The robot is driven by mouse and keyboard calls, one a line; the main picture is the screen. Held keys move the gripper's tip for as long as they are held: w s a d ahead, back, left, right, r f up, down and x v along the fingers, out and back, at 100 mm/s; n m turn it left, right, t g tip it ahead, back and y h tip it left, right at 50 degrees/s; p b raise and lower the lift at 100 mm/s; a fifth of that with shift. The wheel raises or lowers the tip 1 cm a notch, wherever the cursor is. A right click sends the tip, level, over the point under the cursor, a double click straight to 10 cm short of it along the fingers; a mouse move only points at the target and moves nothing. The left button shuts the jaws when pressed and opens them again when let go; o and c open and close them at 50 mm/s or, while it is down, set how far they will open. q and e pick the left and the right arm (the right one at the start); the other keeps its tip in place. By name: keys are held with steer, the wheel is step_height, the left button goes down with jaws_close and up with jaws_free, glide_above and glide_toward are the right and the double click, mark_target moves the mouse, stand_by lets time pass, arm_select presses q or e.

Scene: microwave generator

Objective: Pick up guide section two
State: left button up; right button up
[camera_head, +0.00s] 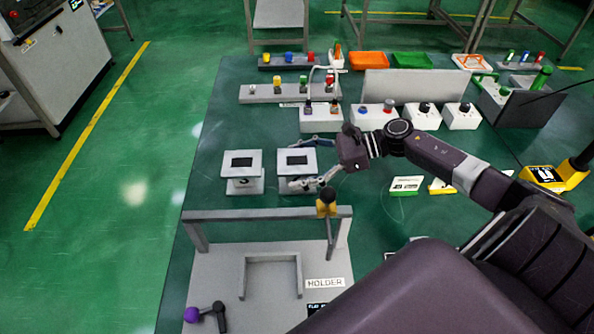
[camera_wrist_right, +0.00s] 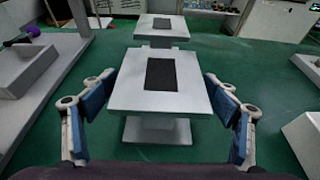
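Two white guide sections with a dark rectangle on top stand side by side on the green table. The right one (camera_head: 296,160) is also the nearer one in the right wrist view (camera_wrist_right: 130,98). The left one (camera_head: 241,164) is the farther one in the wrist view (camera_wrist_right: 161,22). I cannot read which is number two. My right gripper (camera_head: 305,164) is open, with one finger on each side of the right section. The wrist view shows gaps between the fingers and its block. My left gripper is not in view.
A grey holder fixture (camera_head: 220,262) labelled HOLDER, with a crossbar (camera_head: 265,213), stands in front. White switch boxes (camera_head: 321,119) and a grey upright panel (camera_head: 417,87) stand behind. Orange (camera_head: 368,60) and green (camera_head: 412,60) trays lie at the back. The table left of the sections is clear.

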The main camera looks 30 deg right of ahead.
steer(key=c, duration=1.3)
steer(key=shift+r, duration=0.1)
steer(key=shift+c, duration=0.9)
steer(key=shift+w+r, duration=0.1)
